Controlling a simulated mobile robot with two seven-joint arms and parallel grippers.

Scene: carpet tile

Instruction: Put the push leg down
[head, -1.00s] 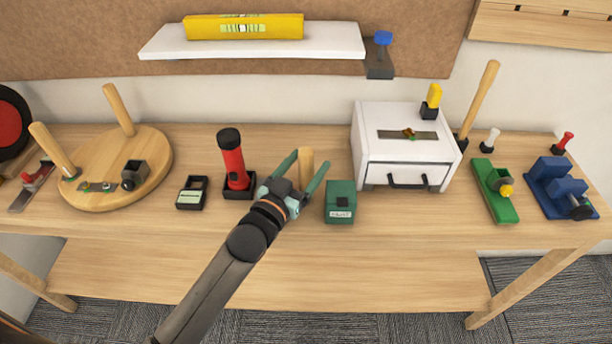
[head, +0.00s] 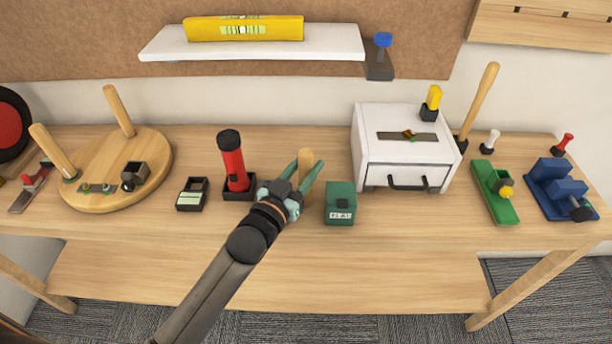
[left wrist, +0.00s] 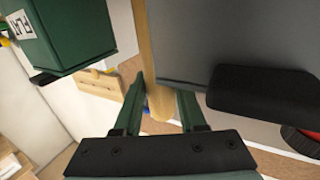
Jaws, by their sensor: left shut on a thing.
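In the left wrist view the leg (left wrist: 159,126) shows between the fingers of my left gripper (left wrist: 162,100). My right gripper is not in view.
A green box (head: 340,203) labelled FLAT stands close right of the gripper. A red flashlight (head: 234,165) in a black holder stands to its left. A round wooden board (head: 105,192) with two pegs is far left, a white drawer box (head: 405,150) right. The bench front (head: 290,232) is clear.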

